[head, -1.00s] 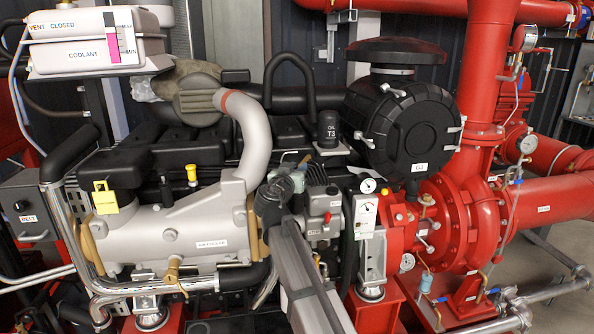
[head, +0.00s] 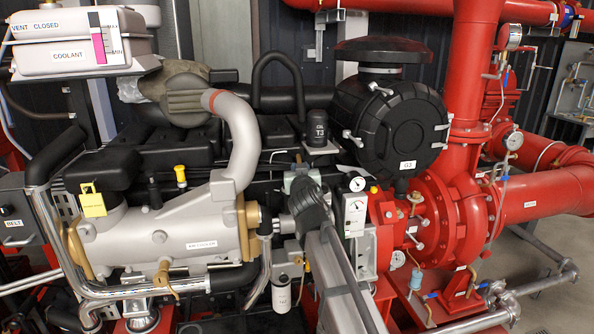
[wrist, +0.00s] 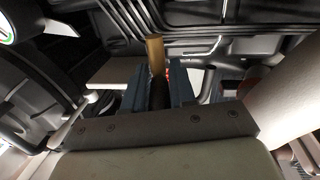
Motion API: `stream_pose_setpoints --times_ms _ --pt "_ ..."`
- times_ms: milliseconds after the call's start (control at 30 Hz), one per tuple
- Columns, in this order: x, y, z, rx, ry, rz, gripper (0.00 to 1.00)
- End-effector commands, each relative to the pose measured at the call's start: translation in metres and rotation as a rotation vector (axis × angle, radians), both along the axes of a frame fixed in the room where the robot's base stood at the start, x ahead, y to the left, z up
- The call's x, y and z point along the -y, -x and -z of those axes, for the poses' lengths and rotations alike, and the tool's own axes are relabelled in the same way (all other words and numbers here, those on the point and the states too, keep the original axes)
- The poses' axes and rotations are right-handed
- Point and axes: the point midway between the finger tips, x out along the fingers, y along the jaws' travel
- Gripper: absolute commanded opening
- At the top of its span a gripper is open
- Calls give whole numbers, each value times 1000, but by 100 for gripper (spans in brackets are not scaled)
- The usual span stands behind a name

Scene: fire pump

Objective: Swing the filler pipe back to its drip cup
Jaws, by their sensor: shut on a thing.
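My gripper (wrist: 157,76) is shut in the wrist view, its two blue-grey fingers on either side of a dark, narrow piece with a brass-coloured end (wrist: 156,54). I take this piece to be the filler pipe. In the head view my dark wrist (head: 308,200) is in front of the engine's middle, and it hides the fingertips and most of what they hold. A small bluish cup (head: 417,279) hangs low at the red pump on the right. It may be the drip cup, but I cannot tell for sure.
Left of my wrist are a black elbow with a chrome lower end (head: 258,285) and the grey cooler (head: 180,232). A white filter (head: 282,291) is below. A gauge box (head: 355,213) stands close on the right, and the black air cleaner (head: 392,122) is above right.

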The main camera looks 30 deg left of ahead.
Motion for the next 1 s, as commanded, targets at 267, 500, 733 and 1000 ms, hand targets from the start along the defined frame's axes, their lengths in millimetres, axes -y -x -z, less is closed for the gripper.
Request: stream_pose_setpoints --times_ms 267,500,733,1000 --pt "5 -3 2 0 -4 -36 0" --pt "6 -3 2 2 -5 -40 0" --pt "6 -3 1 3 -6 -40 35" --pt "6 -3 0 5 -8 -41 51"
